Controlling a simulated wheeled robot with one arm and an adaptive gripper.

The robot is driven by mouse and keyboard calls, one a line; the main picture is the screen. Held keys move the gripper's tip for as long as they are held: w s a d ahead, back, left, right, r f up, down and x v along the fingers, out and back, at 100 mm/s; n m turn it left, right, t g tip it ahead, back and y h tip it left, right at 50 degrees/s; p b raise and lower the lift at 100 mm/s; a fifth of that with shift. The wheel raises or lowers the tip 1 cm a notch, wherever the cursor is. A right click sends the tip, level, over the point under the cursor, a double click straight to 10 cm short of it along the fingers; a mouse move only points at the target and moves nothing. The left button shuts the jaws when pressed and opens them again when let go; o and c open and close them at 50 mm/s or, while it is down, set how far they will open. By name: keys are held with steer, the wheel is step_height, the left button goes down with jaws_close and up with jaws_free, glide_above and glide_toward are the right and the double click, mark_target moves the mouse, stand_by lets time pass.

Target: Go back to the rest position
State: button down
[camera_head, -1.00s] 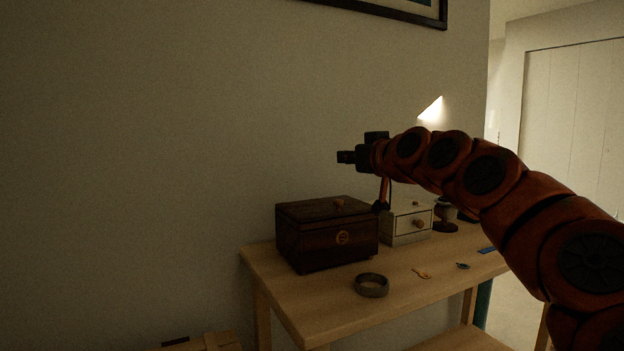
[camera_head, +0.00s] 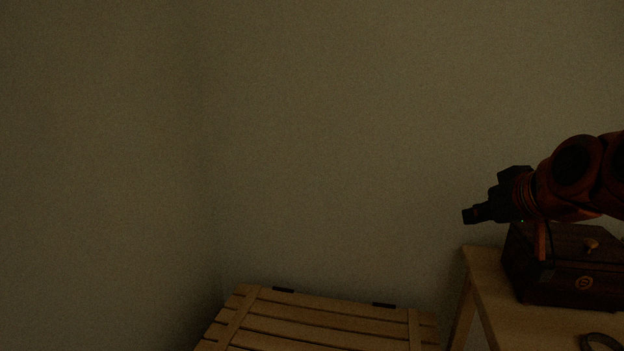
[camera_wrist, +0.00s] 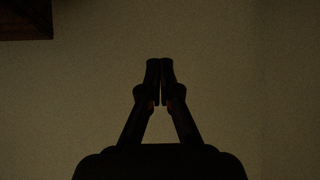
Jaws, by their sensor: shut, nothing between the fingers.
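My gripper (camera_head: 468,216) is at the right of the head view, at the end of my orange and black arm, and points left. It is raised above the left end of the wooden table, just left of and above the dark wooden box. In the wrist view my gripper (camera_wrist: 160,64) has its two black fingers together at the tips, with nothing between them.
The dark wooden box (camera_head: 541,283) with a round knob stands on the light wooden table (camera_head: 489,278). A grey ring (camera_head: 600,341) is partly cut off at the lower right. A slatted wooden crate (camera_head: 322,324) stands low left of the table. The left side shows bare wall.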

steer(key=s+a+f+g+p, duration=0.3)
steer(key=s+a+g+p, duration=0.3)
steer(key=s+a+p, duration=0.5)
steer(key=s+d+m+g+h+p, duration=0.1)
steer(key=s+g+p, duration=0.5)
steer(key=s+p, duration=0.5)
steer(key=s, duration=0.6)
steer(key=shift+s+f+h, duration=0.15)
steer(key=shift+s+h, duration=0.1)
steer(key=shift+h, duration=0.05)
steer(key=shift+d, duration=0.1)
